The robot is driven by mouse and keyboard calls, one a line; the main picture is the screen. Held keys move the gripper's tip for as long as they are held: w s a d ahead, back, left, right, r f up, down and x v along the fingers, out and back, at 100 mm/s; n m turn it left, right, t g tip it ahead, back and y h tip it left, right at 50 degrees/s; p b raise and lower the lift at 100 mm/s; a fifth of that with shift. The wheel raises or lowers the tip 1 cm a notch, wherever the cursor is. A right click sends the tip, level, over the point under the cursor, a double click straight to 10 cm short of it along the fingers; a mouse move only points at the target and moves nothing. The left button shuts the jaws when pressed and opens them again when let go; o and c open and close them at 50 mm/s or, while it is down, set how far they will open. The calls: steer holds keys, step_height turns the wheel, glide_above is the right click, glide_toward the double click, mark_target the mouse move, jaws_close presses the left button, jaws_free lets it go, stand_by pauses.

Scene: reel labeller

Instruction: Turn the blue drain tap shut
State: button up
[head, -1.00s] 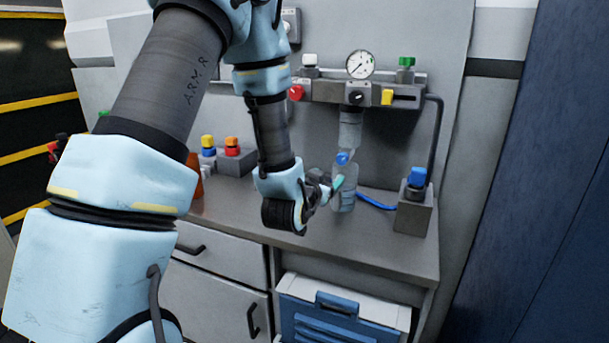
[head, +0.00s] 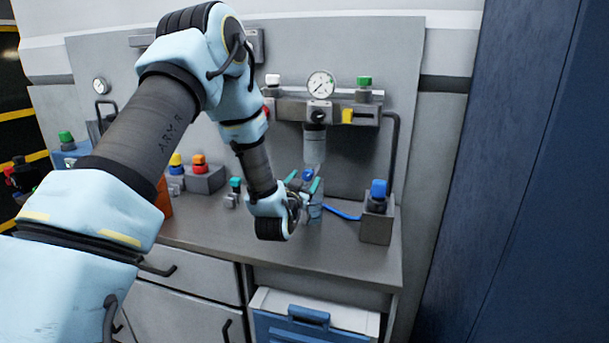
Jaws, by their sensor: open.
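The blue drain tap (head: 308,174) sits at the bottom of the clear filter bowl (head: 314,146), under the pressure gauge. My gripper (head: 303,183) is open, with its teal fingertips apart on either side of the tap as seen from the head. Whether the fingers touch the tap cannot be told. The gripper's body hides part of the area below the tap.
A clear bottle (head: 316,206) stands below the bowl, partly hidden by my gripper. A grey block (head: 377,228) with a blue knob (head: 378,189) stands to the right, a blue hose (head: 341,213) leading to it. The bench's front right is clear.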

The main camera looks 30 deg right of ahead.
steer(key=shift+w+d, duration=0.2)
jaws_close()
stand_by(0.6)
